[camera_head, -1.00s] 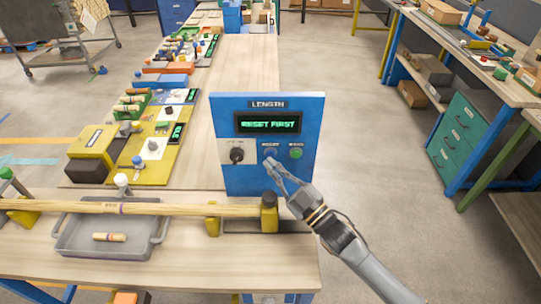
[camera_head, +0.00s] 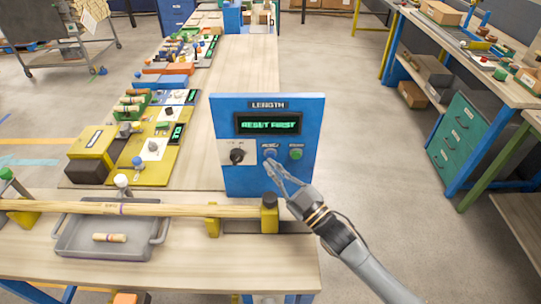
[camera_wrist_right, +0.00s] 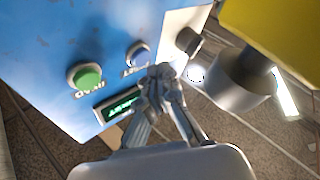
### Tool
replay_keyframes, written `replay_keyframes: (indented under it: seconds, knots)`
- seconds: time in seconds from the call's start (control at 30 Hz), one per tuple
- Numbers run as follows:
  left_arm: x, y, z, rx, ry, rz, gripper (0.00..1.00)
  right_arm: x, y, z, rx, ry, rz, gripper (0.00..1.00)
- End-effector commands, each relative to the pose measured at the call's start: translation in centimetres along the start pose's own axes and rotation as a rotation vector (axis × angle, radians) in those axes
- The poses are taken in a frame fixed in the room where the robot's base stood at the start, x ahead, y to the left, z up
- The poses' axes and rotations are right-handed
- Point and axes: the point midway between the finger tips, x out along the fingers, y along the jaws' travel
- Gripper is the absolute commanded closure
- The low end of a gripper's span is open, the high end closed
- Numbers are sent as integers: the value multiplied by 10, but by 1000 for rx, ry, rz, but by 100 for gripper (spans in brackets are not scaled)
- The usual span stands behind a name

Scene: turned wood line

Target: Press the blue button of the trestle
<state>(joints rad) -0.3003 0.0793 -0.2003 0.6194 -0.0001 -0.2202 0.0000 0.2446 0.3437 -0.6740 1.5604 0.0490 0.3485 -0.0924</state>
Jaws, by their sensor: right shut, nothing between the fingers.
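The trestle's blue panel (camera_head: 224,178) stands upright, with a LENGTH label and a display (camera_head: 268,123) reading RESET FIRST. Below the display are a black knob (camera_head: 237,156), the blue button (camera_head: 270,152) and a green button (camera_head: 296,153). My right gripper (camera_head: 270,164) is shut and empty, its fingertips just below the blue button in the head view. In the right wrist view the shut fingertips (camera_wrist_right: 160,72) are close beside the blue button (camera_wrist_right: 138,54), with the green button (camera_wrist_right: 86,77) farther left. I cannot tell whether they touch the panel. My left gripper is out of view.
A long wooden rod (camera_head: 160,209) lies across yellow supports, its right end at a yellow stop (camera_head: 269,216) just in front of the panel. A grey tray (camera_head: 77,240) holds a short turned piece (camera_head: 109,238). A yellow station (camera_head: 150,172) stands to the left.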

Motion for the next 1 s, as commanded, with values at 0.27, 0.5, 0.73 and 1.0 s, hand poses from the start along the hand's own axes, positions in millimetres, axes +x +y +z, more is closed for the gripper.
replay_keyframes:
  seconds: [0.27, 0.5, 0.73, 1.0]
  knots:
    - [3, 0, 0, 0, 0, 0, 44, 3, 2, 3, -1, 0, 0, 100]
    - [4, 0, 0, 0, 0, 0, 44, 6, 4, 4, 0, -1, 0, 100]
    - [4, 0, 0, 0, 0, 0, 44, 6, 4, 4, 0, 0, 0, 100]
    - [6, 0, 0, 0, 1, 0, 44, 8, 6, 6, 0, 0, 0, 100]
